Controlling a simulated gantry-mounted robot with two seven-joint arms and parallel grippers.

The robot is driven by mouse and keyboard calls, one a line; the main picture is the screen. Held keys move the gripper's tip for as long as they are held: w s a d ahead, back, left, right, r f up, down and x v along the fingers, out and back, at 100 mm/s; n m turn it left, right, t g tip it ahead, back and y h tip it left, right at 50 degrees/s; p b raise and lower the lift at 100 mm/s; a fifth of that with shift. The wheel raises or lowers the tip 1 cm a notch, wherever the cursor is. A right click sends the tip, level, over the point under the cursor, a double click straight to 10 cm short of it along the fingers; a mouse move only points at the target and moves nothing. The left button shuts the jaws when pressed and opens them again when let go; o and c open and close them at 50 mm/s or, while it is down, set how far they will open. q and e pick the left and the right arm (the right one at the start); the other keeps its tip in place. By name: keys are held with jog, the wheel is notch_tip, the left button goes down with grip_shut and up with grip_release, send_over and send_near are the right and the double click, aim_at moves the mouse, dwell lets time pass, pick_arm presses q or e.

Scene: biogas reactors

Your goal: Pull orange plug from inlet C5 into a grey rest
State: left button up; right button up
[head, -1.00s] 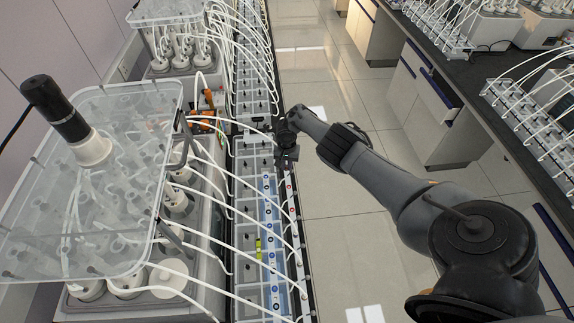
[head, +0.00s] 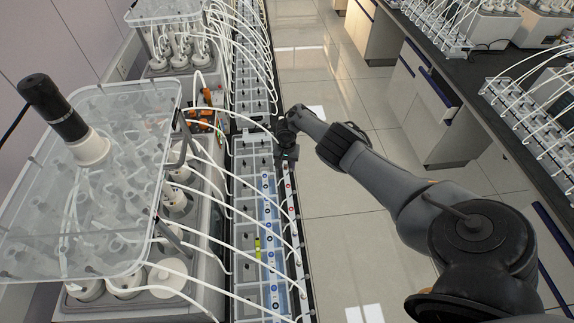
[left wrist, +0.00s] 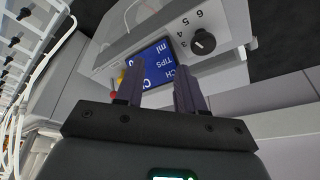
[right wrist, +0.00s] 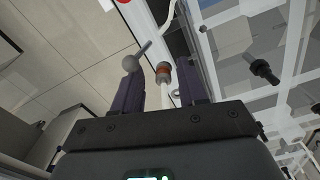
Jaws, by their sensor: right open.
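My right gripper (head: 287,157) is at the far part of the inlet row, beside the blue-and-clear strip. In the right wrist view the right gripper (right wrist: 160,78) has its fingers apart. A plug with an orange-red ring (right wrist: 163,70) on a white tube shows between the fingers, nearer the right one; I cannot tell whether it touches. The inlet label C5 is not readable. My left gripper (left wrist: 158,82) is open and empty in the left wrist view and is outside the head view.
White tubes arch from the clear-lidded reactor (head: 90,170) across to the inlet strip (head: 245,190). A yellow-green item (head: 257,248) stands in the strip. The tiled floor (head: 345,235) right of the strip is clear.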

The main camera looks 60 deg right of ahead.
jog(key=shift+w+a+r, duration=0.1)
jog(key=shift+w, duration=0.1)
pick_arm(q)
jog(key=shift+r+p, duration=0.35)
jog(key=shift+p, duration=0.8)
pick_arm(e)
notch_tip(320, 180, up, 2)
jog(key=shift+w+r, duration=0.1)
notch_tip(320, 180, up, 4)
jog(key=p, duration=0.4)
jog(key=shift+r+p, duration=0.1)
jog(key=shift+p, duration=0.25)
jog(key=shift+s+r+p, duration=0.25)
jog(key=shift+r+p, duration=0.45)
jog(key=shift+p, duration=0.1)
pick_arm(q)
notch_tip(320, 180, up, 7)
jog(key=shift+s+f, duration=0.15)
jog(key=shift+f, duration=0.05)
